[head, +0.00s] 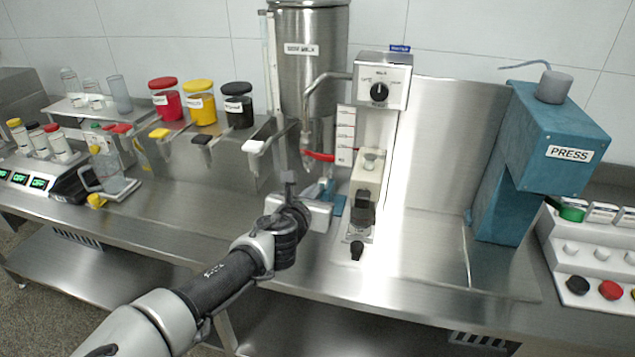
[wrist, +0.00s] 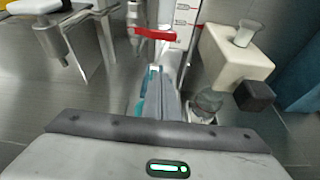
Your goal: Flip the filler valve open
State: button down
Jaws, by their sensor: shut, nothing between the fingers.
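The filler valve shows as a red lever (head: 319,156) at the lower end of a steel nozzle (head: 308,140), in front of the steel milk tank (head: 312,80). In the wrist view the red lever (wrist: 156,34) lies roughly level and points right from the nozzle (wrist: 135,22). My gripper (head: 328,188) is below the lever in the head view. Its bluish fingers (wrist: 154,76) are together, empty, and point toward the area beneath the lever. They appear apart from the lever; the exact gap is hard to tell.
Right of the fingers stands a cream unit (wrist: 232,58) with a dark block (wrist: 253,95), under a control box with a knob (head: 383,82). Left are dispenser spouts (head: 257,147) below coloured jars. A blue press (head: 555,140) stands right. The front counter is mostly clear.

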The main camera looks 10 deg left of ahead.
aim_at(325, 158)
jog(key=x, duration=0.9)
jog(key=shift+d+r, duration=0.15)
jog(key=shift+r, duration=1.85)
